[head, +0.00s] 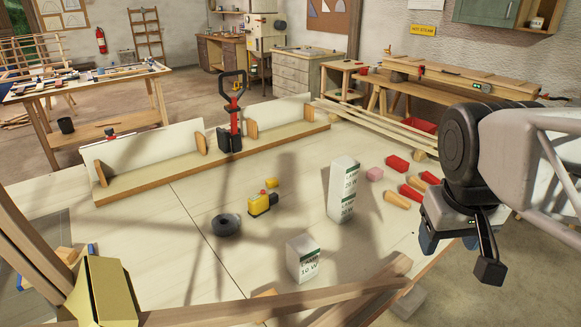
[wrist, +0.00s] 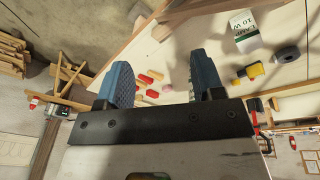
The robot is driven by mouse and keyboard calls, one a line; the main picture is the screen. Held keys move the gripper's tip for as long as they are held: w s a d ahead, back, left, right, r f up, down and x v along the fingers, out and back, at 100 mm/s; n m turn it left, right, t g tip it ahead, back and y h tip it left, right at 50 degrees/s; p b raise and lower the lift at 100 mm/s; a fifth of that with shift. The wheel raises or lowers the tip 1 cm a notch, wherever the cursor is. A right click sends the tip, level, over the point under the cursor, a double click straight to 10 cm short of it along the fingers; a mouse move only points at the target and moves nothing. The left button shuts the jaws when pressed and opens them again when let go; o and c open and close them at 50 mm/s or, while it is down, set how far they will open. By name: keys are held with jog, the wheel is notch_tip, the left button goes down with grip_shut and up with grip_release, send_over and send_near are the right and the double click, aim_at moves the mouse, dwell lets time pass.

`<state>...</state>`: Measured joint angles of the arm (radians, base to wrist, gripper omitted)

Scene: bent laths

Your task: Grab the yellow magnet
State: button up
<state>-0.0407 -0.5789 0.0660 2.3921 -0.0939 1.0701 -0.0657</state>
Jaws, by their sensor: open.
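A small yellow block with a dark end (head: 259,203) lies on the pale worktable, near its middle; it looks like the yellow magnet. A smaller yellow piece (head: 271,183) lies just behind it. The yellow block also shows in the wrist view (wrist: 254,70), to the right of my fingers. My gripper (head: 449,242) has blue fingertips and hangs at the right edge of the table, well to the right of the block. In the wrist view its fingers (wrist: 165,85) stand apart with nothing between them.
A tall white box (head: 343,190) stands between my gripper and the yellow block. A shorter white lamp box (head: 302,258) and a black ring (head: 227,226) are near it. Red and tan pieces (head: 411,193) lie near my gripper. Wooden laths (head: 270,303) cross the front.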

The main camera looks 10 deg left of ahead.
jog(key=w+a+r+n+h, duration=0.2)
jog(key=w+a+n, duration=0.2)
jog(key=w, duration=0.5)
jog(key=w+a+r+n+h, duration=0.1)
jog(key=w+a+r+n, duration=0.15)
jog(key=w, duration=0.65)
jog(key=w+a+r+n+h, duration=0.15)
jog(key=w+a+n, duration=0.25)
jog(key=w, duration=0.4)
jog(key=w+a+f+n+t+h, duration=0.2)
jog(key=w+a+n, duration=0.2)
jog(key=w+a, duration=0.65)
jog(key=w+a+f+n+t+h, duration=0.15)
jog(key=w+a+n, duration=0.35)
jog(key=w+a, duration=0.55)
jog(key=w+a+f+n+t+h, duration=0.1)
jog(key=w+a+f+n, duration=0.1)
jog(key=a, duration=0.6)
jog(key=w+a+f+n+t+h, duration=0.1)
jog(key=a+f+n, duration=0.15)
jog(key=a, duration=0.45)
jog(key=shift+m, duration=0.3)
notch_tip(320, 180, down, 24)
jog(key=shift+r, duration=0.2)
jog(key=shift+f, duration=0.45)
jog(key=shift+w+d, duration=0.1)
jog(key=shift+w, duration=0.05)
